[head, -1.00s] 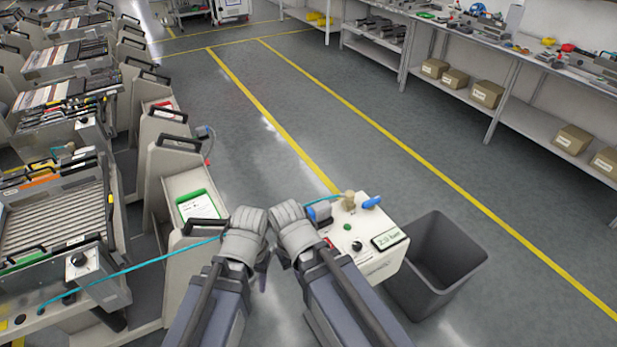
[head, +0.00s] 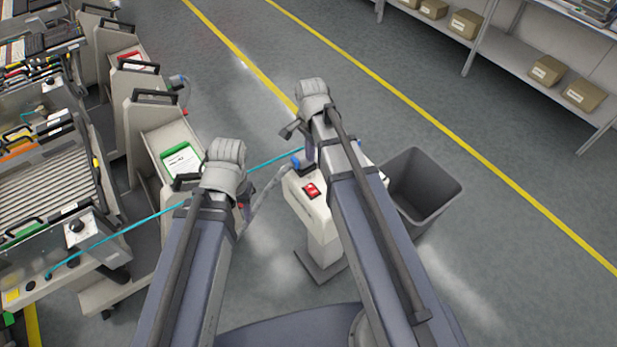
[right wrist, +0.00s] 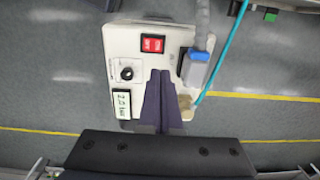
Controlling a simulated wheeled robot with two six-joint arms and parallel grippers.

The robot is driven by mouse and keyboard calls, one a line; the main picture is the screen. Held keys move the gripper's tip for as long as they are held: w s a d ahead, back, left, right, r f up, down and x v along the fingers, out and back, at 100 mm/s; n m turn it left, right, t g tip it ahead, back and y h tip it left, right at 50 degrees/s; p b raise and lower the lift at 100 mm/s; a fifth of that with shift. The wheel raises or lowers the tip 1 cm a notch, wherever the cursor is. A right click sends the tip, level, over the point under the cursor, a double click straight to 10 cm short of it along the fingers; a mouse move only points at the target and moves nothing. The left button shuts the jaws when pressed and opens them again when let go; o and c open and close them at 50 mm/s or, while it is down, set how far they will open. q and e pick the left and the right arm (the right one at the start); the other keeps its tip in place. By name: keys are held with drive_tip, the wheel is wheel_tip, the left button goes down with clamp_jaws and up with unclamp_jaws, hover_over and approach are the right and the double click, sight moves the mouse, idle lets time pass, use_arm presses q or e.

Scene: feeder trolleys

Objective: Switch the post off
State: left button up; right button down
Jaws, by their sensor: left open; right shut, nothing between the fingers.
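The post (head: 305,208) is a cream box on a stand at the middle of the head view. Its red two-part switch (head: 311,190) shows in front; in the right wrist view the switch (right wrist: 153,44) has white marks too small to read. The right wrist view also shows a black knob (right wrist: 127,73) and a display (right wrist: 122,104) reading about 2.0 bar. My right gripper (right wrist: 160,74) is shut and empty over the post's face, apart from the switch. My left gripper (head: 246,203) is left of the post, open, its fingers mostly hidden by its wrist.
A blue-grey plug (right wrist: 195,68) with a grey hose sits at the post's side. A teal hose (head: 140,228) runs left to a trolley (head: 95,262). A grey bin (head: 422,185) stands close right of the post. Open floor lies beyond.

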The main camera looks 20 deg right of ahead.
drive_tip(key=shift+s, duration=0.1)
idle(0.3)
drive_tip(key=shift+s+d+r+p, duration=0.25)
drive_tip(key=shift+s+r+p, duration=0.05)
drive_tip(key=shift+s, duration=0.3)
wheel_tip(320, 180, up, 14)
drive_tip(key=s+p, duration=0.2)
drive_tip(key=p, duration=1.1)
drive_tip(key=shift+s+d+f+p, duration=0.15)
drive_tip(key=shift+s+d+p, duration=0.1)
drive_tip(key=shift+d+p, duration=0.2)
